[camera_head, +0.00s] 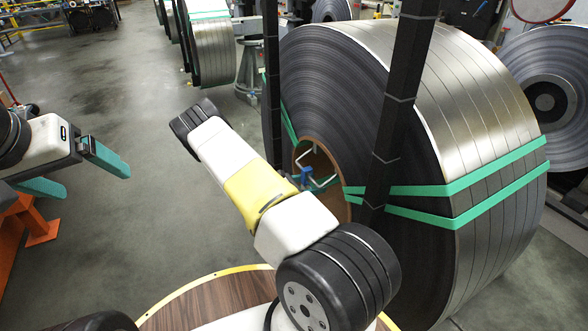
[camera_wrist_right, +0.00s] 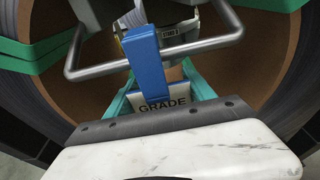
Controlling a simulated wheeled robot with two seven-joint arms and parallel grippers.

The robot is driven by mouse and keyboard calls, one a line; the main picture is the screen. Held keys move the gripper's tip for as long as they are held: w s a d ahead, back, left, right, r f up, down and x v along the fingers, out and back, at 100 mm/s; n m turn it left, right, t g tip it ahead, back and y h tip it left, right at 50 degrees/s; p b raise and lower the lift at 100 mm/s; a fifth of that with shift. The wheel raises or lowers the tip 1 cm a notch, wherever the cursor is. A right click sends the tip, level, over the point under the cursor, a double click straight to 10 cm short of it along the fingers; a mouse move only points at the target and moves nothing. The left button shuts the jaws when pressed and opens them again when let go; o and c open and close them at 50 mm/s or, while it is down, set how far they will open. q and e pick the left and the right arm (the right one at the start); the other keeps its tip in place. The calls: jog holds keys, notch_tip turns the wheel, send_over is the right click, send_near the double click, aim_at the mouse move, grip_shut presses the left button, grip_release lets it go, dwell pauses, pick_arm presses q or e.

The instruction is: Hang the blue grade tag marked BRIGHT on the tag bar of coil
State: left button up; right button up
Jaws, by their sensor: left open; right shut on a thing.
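The blue grade tag (camera_wrist_right: 150,68) shows in the right wrist view, its face reading GRADE; any further word is hidden. My right gripper (camera_wrist_right: 162,92) is shut on its lower part with teal fingers. The tag's blue upper part overlaps the front of the grey tag bar (camera_wrist_right: 209,43); whether it hooks over the bar I cannot tell. My left gripper (camera_head: 95,181) is open and empty, far left.
A printed label (camera_wrist_right: 172,38) sits behind the bar. Green straps (camera_head: 460,187) wrap the coil, and dark upright posts (camera_head: 405,95) stand before it. More coils stand behind and at right. An orange frame (camera_head: 38,225) is below my left gripper; open floor lies between.

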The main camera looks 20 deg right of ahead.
jog(key=shift+f, duration=0.6)
jog(key=o, duration=1.6)
jog(key=shift+c, duration=0.2)
